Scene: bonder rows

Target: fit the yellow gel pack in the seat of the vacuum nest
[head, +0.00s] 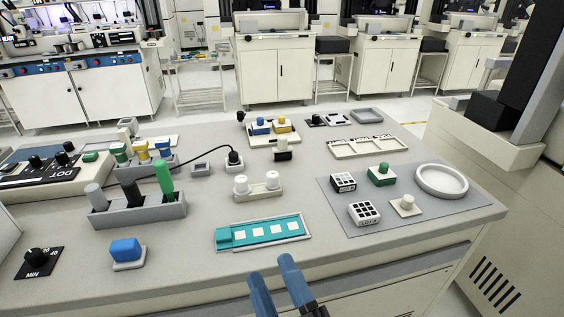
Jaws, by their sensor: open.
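My gripper (270,268) shows at the bottom middle of the head view, with two blue fingers apart and nothing between them. It is in front of the bench's near edge, well short of the yellow pieces. A small yellow block (282,125), which looks like the yellow gel pack, sits beside a blue block on a pale plate (259,141) at the back middle. I cannot tell for sure which fixture is the vacuum nest. A grey square frame with a recess (367,115) lies at the back right and looks empty.
A teal strip tray (222,246) lies nearest my gripper. A rack with upright handles (140,216), a blue block (125,248) and a black dial (38,260) stand left. A grey mat (447,215) with blocks and a white ring (441,181) lies right. Bare bench separates them.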

